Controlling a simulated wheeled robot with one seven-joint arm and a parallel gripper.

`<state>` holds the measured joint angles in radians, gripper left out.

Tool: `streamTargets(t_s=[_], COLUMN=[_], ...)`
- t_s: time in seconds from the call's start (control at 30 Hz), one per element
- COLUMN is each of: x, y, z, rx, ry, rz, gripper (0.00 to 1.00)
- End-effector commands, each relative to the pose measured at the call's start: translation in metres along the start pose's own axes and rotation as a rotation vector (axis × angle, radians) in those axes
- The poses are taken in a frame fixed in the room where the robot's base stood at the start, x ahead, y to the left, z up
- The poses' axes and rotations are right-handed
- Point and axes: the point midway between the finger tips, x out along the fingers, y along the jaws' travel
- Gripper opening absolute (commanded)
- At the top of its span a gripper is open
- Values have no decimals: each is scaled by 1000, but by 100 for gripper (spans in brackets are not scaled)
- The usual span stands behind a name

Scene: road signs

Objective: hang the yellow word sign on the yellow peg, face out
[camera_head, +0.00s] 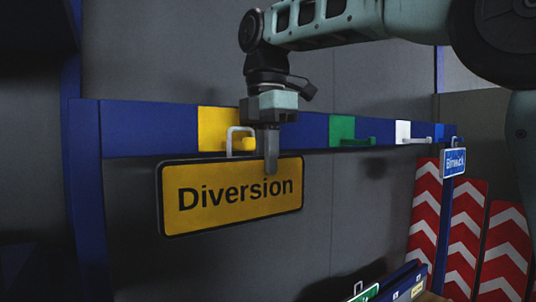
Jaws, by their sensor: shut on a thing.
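The yellow word sign (230,196) reads "Diversion" in black, with its lettered face toward the camera. It is upright, its right end a little higher. Its pale wire hanger loop (230,140) rises from the top edge, in front of the yellow panel. The yellow peg (248,143) shows at the right part of the loop. I cannot tell whether the loop is over the peg or only in front of it. My gripper (271,163) points down and is shut on the sign's top edge, right of the peg; one finger overlaps the face.
The blue rail (313,128) also carries a green peg (358,142), a white peg (415,141) and a blue end. A blue sign (454,163) hangs at that end. Red-and-white chevron boards (466,235) stand at right. A rack at bottom right holds a green sign (364,293) and a small yellow one (418,289).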

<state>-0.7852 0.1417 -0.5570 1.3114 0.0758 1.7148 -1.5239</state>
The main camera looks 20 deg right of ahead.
Motion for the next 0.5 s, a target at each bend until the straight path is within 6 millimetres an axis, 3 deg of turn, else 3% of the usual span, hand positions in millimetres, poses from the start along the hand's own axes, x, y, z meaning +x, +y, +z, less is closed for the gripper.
streamTargets(t_s=[0.5], x=[6], y=[0], z=[0], rx=[0], ry=[0], rz=[1], gripper=[0])
